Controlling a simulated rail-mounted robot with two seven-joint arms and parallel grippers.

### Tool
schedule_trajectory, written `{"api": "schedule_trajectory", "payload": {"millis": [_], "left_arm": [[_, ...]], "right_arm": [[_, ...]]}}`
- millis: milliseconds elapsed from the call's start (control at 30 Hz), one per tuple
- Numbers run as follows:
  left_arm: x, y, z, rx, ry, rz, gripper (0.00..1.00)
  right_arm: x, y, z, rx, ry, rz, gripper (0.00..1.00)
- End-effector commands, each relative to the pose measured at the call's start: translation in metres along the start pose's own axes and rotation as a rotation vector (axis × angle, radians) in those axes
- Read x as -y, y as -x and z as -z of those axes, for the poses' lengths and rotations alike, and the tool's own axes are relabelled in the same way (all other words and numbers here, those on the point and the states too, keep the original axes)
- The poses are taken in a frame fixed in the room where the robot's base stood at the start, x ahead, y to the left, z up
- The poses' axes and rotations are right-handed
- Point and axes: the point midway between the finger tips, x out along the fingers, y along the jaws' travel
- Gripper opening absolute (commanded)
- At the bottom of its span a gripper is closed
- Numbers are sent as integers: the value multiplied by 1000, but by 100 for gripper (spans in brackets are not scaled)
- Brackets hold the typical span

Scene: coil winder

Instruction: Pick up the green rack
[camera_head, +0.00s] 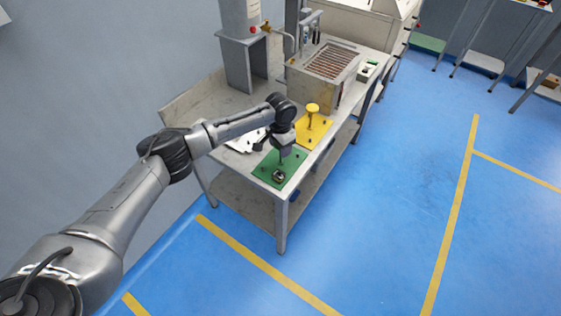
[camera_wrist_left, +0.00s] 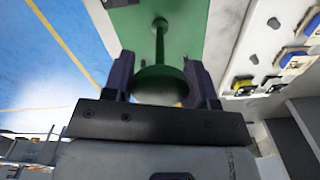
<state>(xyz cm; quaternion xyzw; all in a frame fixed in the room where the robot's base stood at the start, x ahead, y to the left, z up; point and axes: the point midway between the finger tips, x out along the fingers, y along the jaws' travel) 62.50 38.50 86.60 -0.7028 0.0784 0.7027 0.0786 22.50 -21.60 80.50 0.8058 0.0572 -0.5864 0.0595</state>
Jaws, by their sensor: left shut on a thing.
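The green rack (camera_head: 293,161) is a flat green plate at the near end of the workbench in the head view. In the left wrist view its green post (camera_wrist_left: 160,42) rises from the plate to a round green knob (camera_wrist_left: 158,84). My left gripper (camera_head: 281,156) is above the plate, pointing down. In the left wrist view the fingers of my left gripper (camera_wrist_left: 161,72) are shut on the knob, one on each side. The plate appears to lie on the bench top; any small gap below it cannot be told. My right gripper is not in view.
A yellow rack (camera_head: 318,130) with an upright yellow knob sits just behind the green one. A white tray (camera_head: 243,142) with small parts lies to the left. A metal tank (camera_head: 318,78) stands farther back on the bench. The blue floor at the right is open.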

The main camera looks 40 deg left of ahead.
Motion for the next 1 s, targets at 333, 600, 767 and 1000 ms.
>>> {"api": "schedule_trajectory", "payload": {"millis": [333,600,767,1000], "left_arm": [[0,0,0,0,0,0,6],[0,2,0,-1,0,0,4],[0,11,0,-2,0,0,4],[0,38,1,-3,-1,-1,4]], "right_arm": [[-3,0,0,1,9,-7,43],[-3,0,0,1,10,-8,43],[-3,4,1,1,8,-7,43],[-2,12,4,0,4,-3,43]]}}
